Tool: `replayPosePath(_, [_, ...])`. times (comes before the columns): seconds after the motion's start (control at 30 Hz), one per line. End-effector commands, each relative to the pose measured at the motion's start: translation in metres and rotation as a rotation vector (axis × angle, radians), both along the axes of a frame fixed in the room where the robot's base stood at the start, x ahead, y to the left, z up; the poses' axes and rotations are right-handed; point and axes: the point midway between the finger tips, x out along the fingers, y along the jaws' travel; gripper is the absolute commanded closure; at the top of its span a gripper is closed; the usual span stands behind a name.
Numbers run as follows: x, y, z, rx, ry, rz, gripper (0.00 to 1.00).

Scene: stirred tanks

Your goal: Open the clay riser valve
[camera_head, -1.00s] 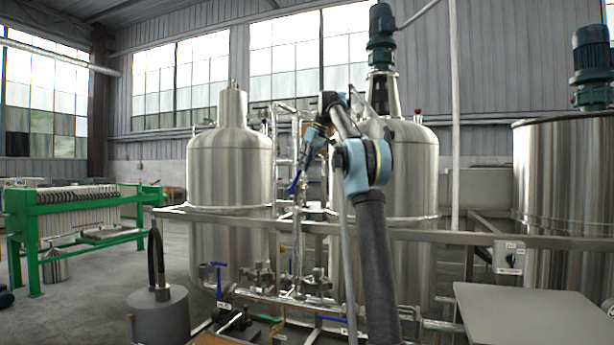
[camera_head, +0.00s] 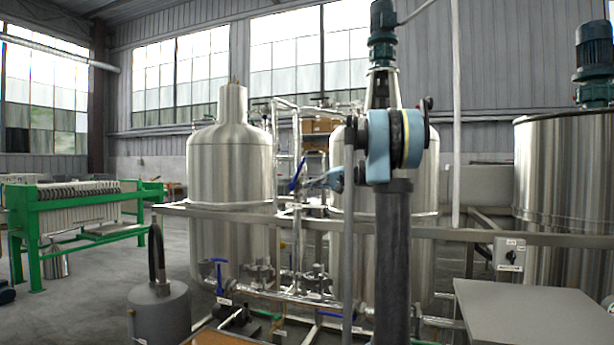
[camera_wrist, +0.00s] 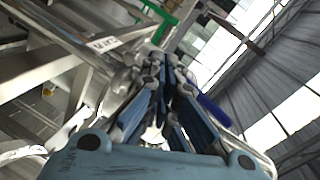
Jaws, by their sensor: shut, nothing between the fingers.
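A blue lever handle (camera_head: 297,175) stands steeply tilted on the vertical steel riser pipe between the two tanks. I take it for the clay riser valve; no readable label confirms this. My gripper (camera_head: 312,184) is just right of the handle, at about its lower half, pointing left. I cannot tell whether they touch. In the wrist view my gripper's fingers (camera_wrist: 163,75) are together with nothing between them. A blue handle (camera_wrist: 214,111) shows there just right of the fingers. The valve body is mostly hidden.
A horizontal steel rail (camera_head: 470,237) crosses in front of the tanks. Other blue-handled valves (camera_head: 218,275) sit low on the pipework. A grey cylinder (camera_head: 158,312) stands front left, and a grey tabletop (camera_head: 530,310) front right. A white label plate (camera_wrist: 104,44) shows in the wrist view.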

Motion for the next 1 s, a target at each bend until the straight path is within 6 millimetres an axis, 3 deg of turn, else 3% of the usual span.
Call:
replayPosePath(0.3, [-0.032, -0.067, 0.001, 0.522, 0.039, -0.134, 1.00])
replayPosePath(0.5, [-0.049, -0.090, 0.003, 0.673, 0.044, -0.152, 1.00])
replayPosePath(0.67, [-0.046, -0.086, 0.006, 0.692, 0.047, -0.152, 1.00])
replayPosePath(1.0, [-0.016, -0.045, 0.025, 0.689, 0.047, -0.151, 1.00])
